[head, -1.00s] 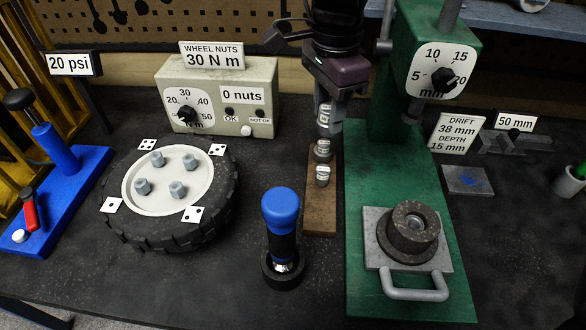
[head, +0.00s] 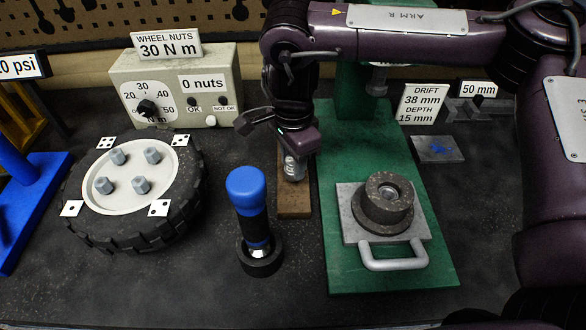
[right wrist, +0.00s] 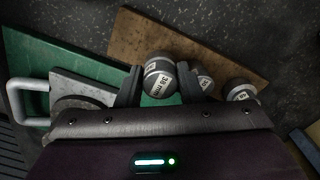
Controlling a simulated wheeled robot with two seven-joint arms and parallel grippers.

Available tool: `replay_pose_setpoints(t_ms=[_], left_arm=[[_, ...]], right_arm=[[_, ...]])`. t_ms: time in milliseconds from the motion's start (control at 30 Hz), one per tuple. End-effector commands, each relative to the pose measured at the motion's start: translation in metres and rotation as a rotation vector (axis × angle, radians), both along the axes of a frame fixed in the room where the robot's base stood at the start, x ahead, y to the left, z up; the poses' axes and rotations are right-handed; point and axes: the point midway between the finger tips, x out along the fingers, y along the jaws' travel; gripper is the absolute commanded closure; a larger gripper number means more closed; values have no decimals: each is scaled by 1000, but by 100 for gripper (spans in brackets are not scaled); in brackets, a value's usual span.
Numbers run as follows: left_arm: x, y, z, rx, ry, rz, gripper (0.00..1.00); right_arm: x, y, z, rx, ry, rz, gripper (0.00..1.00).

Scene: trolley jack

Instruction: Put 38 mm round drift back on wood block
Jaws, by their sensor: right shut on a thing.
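The 38 mm round drift (right wrist: 158,78) is a grey metal cylinder with a pale label band, held between the two fingers of my right gripper (right wrist: 159,88). In the head view my right gripper (head: 290,150) is over the wood block (head: 293,206), and the drift (head: 293,168) shows below it. I cannot tell whether the drift's foot touches the block. The brown wood block (right wrist: 180,45) also shows in the right wrist view, with two other labelled drifts (right wrist: 203,80) (right wrist: 240,90) beyond the held one. The head view hides these behind my gripper. My left gripper is out of view.
Right beside the block is the green press base (head: 440,270), bearing a grey plate with handle (head: 393,262) and a dark round part (head: 383,200). A blue-handled tool (head: 247,200) stands front left. A wheel (head: 130,190) and torque box (head: 180,80) are further left.

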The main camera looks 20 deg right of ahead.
Motion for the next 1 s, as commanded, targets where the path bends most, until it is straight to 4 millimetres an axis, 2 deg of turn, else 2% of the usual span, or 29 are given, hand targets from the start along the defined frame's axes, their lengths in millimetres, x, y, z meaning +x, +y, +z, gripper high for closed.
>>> replay_pose_setpoints(t_ms=[100, 200, 600, 633, 767, 1000], left_arm=[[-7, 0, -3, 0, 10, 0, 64], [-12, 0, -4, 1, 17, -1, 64], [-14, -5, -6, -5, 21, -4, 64], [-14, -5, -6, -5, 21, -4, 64], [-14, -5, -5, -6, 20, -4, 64], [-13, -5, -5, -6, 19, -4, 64]], right_arm=[[-1, 0, -19, 2, 5, 0, 100], [0, 0, -26, 2, 1, -1, 100], [0, 0, -31, 1, 1, 0, 100], [0, 0, -31, 0, 2, 0, 62], [0, 0, -31, 0, 2, 0, 45], [0, 0, -31, 0, 2, 0, 45]])
